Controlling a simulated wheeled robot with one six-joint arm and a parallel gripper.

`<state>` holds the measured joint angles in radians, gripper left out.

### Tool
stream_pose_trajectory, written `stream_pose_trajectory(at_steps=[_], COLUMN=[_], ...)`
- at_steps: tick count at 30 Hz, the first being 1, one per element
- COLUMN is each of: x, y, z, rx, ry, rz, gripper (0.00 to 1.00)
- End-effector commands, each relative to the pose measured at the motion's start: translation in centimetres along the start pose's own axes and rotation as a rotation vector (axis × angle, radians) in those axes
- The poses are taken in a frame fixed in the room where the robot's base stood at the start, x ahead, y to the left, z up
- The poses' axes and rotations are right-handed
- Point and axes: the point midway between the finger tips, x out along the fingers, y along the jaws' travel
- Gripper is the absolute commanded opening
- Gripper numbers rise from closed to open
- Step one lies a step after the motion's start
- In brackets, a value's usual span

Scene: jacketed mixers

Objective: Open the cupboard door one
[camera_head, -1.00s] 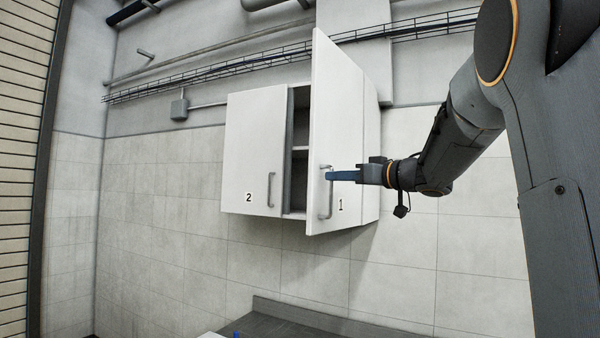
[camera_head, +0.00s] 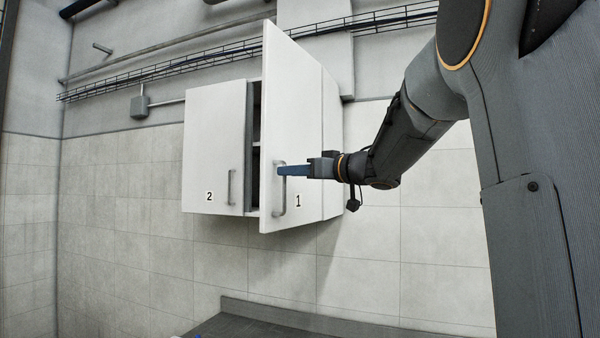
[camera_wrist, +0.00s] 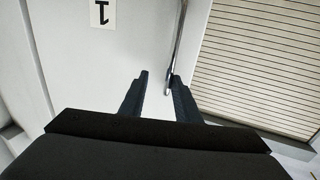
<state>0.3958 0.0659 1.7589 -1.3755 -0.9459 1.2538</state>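The white cupboard door one (camera_head: 300,110), marked 1, stands partly open in the head view. It is hinged on its right side, and a narrow dark gap shows at its left edge. Its upright metal handle (camera_head: 278,205) is near the lower left of the door. My gripper (camera_head: 281,170) is at the handle from the right. In the wrist view my gripper (camera_wrist: 158,82) has its two dark fingers apart. The handle (camera_wrist: 181,40) runs down to beside the inner side of the right finger, with clear space to the left finger. Contact cannot be told.
The cupboard door two (camera_head: 213,140) is shut, left of door one. Below is a dark counter (camera_head: 240,325). Pipes and a cable tray (camera_head: 200,70) run along the wall above. A slatted shutter (camera_wrist: 260,60) shows in the wrist view.

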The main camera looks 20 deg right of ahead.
Motion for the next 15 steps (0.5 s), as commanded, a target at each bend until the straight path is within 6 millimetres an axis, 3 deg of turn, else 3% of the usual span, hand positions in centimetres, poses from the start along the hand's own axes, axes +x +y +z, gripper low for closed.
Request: stream_pose_trajectory(at_steps=[15], x=[0.11], y=[-0.07], z=[0.30], rx=[-0.001], ry=[-0.007], rz=[0.005], gripper=[0.27])
